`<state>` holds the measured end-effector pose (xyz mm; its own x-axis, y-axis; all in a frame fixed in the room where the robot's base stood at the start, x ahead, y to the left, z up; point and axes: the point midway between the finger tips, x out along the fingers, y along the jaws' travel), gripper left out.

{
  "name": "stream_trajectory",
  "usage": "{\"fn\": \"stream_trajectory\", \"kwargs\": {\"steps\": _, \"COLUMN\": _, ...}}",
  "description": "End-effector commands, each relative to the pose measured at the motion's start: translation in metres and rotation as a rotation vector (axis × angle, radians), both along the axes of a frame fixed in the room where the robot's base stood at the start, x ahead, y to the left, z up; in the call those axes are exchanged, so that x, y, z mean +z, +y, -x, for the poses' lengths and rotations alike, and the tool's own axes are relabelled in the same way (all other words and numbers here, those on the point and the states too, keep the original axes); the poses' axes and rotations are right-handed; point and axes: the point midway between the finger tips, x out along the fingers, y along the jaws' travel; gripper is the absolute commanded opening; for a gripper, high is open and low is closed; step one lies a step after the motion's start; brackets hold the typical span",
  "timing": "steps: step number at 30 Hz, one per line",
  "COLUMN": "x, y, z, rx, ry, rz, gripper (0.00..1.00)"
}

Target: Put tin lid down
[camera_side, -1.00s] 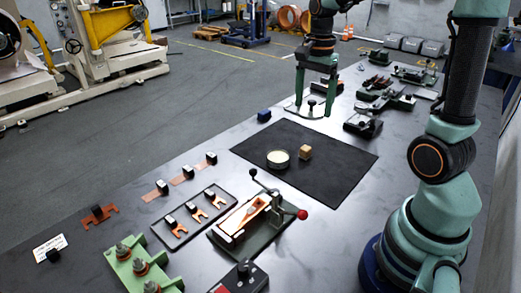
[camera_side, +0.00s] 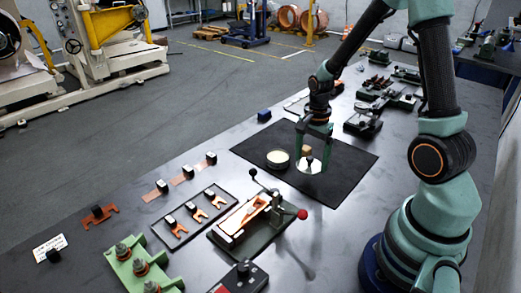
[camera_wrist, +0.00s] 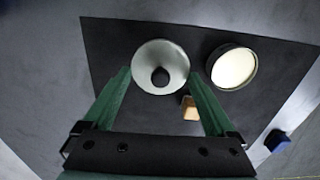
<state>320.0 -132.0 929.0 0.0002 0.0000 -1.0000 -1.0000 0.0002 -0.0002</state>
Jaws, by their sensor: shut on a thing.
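The tin lid (camera_side: 309,169) is a pale round disc with a dark knob; it also shows in the wrist view (camera_wrist: 160,57). My gripper (camera_side: 312,168) is shut on the lid, with one finger at each side of its rim, as the wrist view (camera_wrist: 160,78) also shows. The lid is over the black mat (camera_side: 340,178), low; I cannot tell whether it touches. The round tin (camera_side: 278,159) with a pale top stands on the mat, to the left of the lid in the side view and to the right in the wrist view (camera_wrist: 232,68).
A small wooden block (camera_side: 307,149) stands on the mat just behind the lid, close to my fingers; it also shows in the wrist view (camera_wrist: 189,109). A blue block (camera_side: 264,115) lies beyond the mat. A red-knobbed lever fixture (camera_side: 255,220) stands in front. The mat's right part is clear.

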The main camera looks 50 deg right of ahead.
Motion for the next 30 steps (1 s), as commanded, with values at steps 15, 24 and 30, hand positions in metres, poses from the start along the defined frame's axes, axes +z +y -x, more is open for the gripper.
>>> {"fn": "stream_trajectory", "kwargs": {"steps": 15, "x": -0.041, "y": 0.000, "z": 0.000, "rx": 0.000, "ry": 0.000, "rz": 0.000, "gripper": 0.38}}
{"fn": "stream_trajectory", "kwargs": {"steps": 24, "x": -0.043, "y": 0.000, "z": 0.000, "rx": 0.000, "ry": 0.000, "rz": 0.000, "gripper": 0.38}}
{"fn": "stream_trajectory", "kwargs": {"steps": 30, "x": -0.043, "y": 0.000, "z": 0.000, "rx": 0.000, "ry": -0.001, "rz": 0.000, "gripper": 1.00}}
